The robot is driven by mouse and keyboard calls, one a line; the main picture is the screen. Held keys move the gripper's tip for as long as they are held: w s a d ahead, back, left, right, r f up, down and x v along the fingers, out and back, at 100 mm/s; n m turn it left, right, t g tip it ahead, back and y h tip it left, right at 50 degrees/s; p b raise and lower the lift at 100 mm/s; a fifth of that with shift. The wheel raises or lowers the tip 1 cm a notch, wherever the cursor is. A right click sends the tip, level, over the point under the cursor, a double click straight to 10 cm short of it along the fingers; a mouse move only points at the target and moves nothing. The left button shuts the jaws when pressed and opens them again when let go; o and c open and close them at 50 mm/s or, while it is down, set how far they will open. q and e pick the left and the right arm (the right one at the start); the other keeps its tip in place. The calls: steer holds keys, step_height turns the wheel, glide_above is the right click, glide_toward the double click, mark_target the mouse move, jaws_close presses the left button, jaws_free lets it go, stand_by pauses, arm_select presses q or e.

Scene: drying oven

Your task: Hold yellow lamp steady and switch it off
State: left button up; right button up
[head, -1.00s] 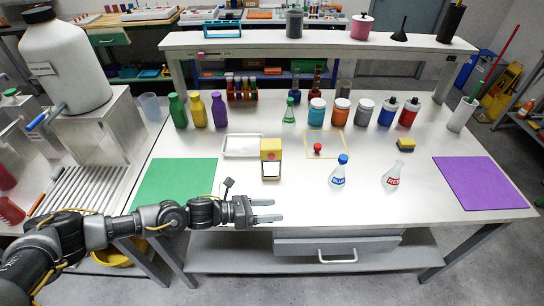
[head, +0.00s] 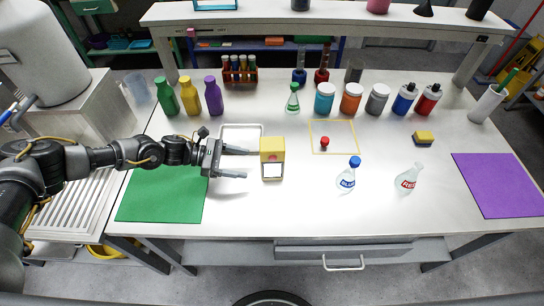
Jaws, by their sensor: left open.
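The yellow lamp (head: 272,150) stands upright on the white table, left of the middle, in the head view. It has a yellow top with a reddish spot on its front and a pale lower part. My left gripper (head: 246,163) is open and empty, just left of the lamp. Its two fingers point right towards the lamp, and the upper fingertip is close to it; I cannot tell if they touch. My right gripper is not in view.
A red cap (head: 324,143) sits in a yellow outline to the right. BLUE (head: 347,180) and RED (head: 409,179) flasks stand further right. The front middle is clear.

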mark_target(268, 167)
arm_select(q)
steer(key=x, duration=0.5)
steer(key=shift+f, duration=0.1)
steer(key=b+x, duration=0.2)
steer(key=x, duration=0.1)
steer(key=shift+f, duration=0.15)
steer(key=shift+d+b, duration=0.3)
steer(key=shift+d, duration=0.3)
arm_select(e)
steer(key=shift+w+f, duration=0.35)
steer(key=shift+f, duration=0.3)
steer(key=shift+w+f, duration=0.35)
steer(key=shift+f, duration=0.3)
arm_select(q)
steer(key=c, duration=0.7)
steer(key=shift+o, duration=0.2)
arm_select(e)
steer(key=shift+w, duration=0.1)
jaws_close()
